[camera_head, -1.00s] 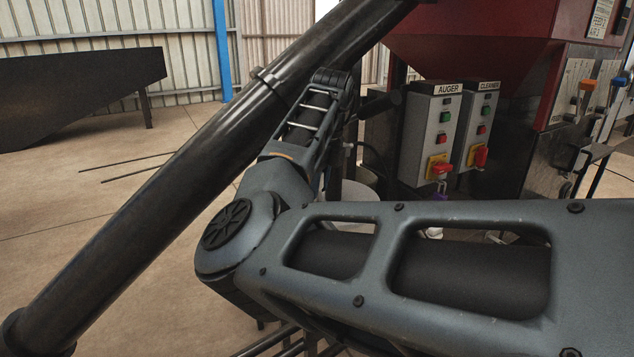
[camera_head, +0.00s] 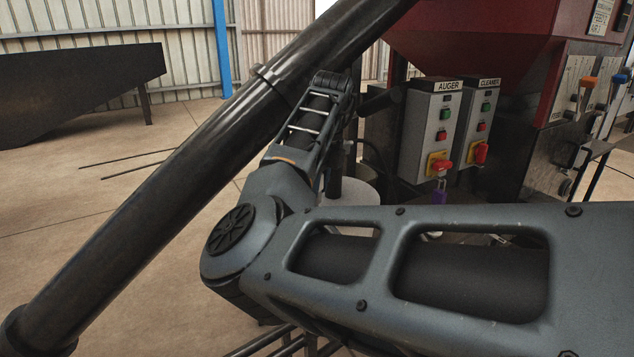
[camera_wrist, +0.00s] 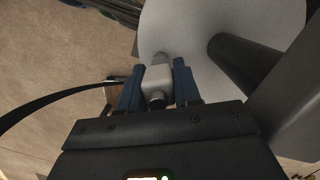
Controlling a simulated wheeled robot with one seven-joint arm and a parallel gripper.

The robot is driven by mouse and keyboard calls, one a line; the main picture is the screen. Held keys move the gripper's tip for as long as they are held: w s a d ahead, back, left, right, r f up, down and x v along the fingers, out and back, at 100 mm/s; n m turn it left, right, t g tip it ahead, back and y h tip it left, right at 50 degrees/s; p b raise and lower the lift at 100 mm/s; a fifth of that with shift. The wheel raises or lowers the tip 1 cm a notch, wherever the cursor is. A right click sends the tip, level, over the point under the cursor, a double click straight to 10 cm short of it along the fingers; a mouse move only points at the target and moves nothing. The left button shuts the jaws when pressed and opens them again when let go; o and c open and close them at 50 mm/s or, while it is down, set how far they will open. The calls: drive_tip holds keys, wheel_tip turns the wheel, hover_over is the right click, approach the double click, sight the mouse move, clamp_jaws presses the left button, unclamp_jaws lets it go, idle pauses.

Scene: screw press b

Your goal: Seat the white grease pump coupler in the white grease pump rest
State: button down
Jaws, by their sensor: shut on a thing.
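In the wrist view my gripper (camera_wrist: 158,92) is shut on the white grease pump coupler (camera_wrist: 157,78). The coupler is a small white block with a grey metal end at its far side and a darker round end near my palm. The blue fingers press on its two sides. Its far end shows over a pale round surface, apparently a drum top (camera_wrist: 200,22); I cannot tell the gap. I cannot pick out the white grease pump rest in either view. In the head view my own arm hides the gripper and coupler.
A black hose (camera_wrist: 50,98) curves left from near the gripper. A dark cylinder (camera_wrist: 243,58) rises by the pale top. In the head view, a long black auger tube (camera_head: 170,190) crosses diagonally, and the AUGER control box (camera_head: 430,130) stands right of my forearm.

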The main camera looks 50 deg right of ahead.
drive_tip(key=shift+f, duration=0.95)
drive_tip(key=c, duration=0.7)
unclamp_jaws()
drive_tip(key=shift+s+d+r+b, duration=0.1)
drive_tip(key=shift+s+r+b, duration=0.15)
drive_tip(key=shift+r, duration=1.05)
drive_tip(key=shift+s+a+r+b, duration=0.1)
drive_tip(key=shift+s+r+b, duration=0.1)
drive_tip(key=shift+r, duration=1.1)
drive_tip(key=shift+s+d+r+b, duration=0.15)
drive_tip(key=shift+r+b, duration=0.1)
drive_tip(key=shift+r, duration=1.05)
